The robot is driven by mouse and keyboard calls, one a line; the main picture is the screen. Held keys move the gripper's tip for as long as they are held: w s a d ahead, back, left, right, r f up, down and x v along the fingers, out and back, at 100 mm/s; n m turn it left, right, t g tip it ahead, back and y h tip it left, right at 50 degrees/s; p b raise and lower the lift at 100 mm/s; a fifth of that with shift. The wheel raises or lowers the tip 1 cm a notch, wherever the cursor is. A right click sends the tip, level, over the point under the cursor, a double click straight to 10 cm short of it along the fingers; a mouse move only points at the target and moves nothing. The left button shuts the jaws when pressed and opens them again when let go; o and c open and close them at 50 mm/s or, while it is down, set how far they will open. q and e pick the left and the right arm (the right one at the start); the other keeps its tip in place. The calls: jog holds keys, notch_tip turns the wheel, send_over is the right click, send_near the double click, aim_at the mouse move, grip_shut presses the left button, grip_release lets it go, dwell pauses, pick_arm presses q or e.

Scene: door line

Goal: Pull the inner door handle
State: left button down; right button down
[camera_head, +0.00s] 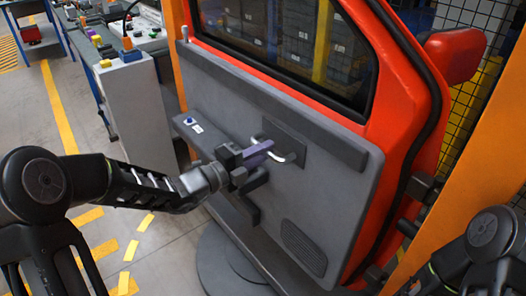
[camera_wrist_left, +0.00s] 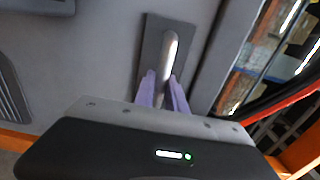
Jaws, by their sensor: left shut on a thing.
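The orange-red door (camera_head: 408,130) stands with its grey inner panel (camera_head: 335,190) facing me. The inner door handle (camera_head: 287,156) is a silver bar on a dark recessed plate. It also shows in the left wrist view (camera_wrist_left: 171,50), running up from between the fingers. My left gripper (camera_head: 262,152) reaches in from the left, its purple fingers at the handle. In the left wrist view the two fingers (camera_wrist_left: 163,92) are shut on the handle's near end, one on each side. The gripper body hides the handle's lower part. Only my right arm shows at the lower right; its gripper is out of view.
A dark armrest (camera_head: 255,190) juts from the panel just below my left gripper. A red mirror (camera_head: 453,55) sticks out at the door's right. A grey cabinet (camera_head: 135,105) stands behind at the left. An orange post (camera_head: 490,215) and mesh fence are at the right.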

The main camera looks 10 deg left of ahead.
pick_arm(q)
jog(key=shift+w+d+f, duration=0.15)
jog(key=shift+w, duration=0.2)
grip_release()
jog(key=shift+d, duration=0.1)
dwell(0.9)
dwell(0.4)
jog(key=shift+s+a+r+p, duration=0.25)
jog(key=shift+s+a+p, duration=0.15)
jog(key=shift+p, duration=0.1)
jog(key=p+v, duration=0.4)
jog(key=v, duration=0.4)
